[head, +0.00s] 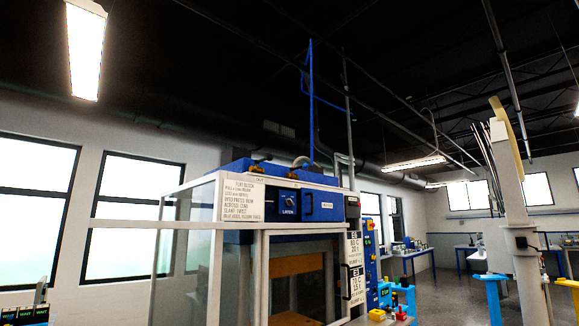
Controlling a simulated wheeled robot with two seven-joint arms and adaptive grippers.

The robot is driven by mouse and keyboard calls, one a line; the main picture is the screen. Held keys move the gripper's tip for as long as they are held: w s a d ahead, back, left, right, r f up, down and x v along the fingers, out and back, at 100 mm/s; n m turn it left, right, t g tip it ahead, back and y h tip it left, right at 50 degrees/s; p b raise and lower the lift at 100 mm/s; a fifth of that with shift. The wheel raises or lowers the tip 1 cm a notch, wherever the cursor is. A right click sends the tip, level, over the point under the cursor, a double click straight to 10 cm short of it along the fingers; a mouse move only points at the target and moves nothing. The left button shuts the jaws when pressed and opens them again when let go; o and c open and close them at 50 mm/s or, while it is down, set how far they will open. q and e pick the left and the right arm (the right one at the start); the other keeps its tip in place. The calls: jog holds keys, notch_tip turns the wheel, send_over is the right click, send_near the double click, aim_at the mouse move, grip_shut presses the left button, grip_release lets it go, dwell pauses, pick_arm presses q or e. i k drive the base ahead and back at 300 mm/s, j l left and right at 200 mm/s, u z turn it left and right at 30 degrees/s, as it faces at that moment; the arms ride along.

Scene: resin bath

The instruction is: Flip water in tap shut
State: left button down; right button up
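A blue and white cabinet machine (290,205) with a glazed front stands in the middle of the head view. Its blue upper panel carries a dark control box with a small knob (291,203). Neither of my grippers shows in this view.
A printed sign (242,201) hangs on the machine's upper left front. A tall pale column (515,200) stands at the right. Grey floor (450,287) shows between the machine and column.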

aim_at(305, 165)
jog(key=i+l+u, duration=0.3)
jog(key=l+u, duration=0.35)
jog(key=i+l+u, duration=0.3)
jog(key=k+j, duration=0.05)
jog(key=k, duration=0.05)
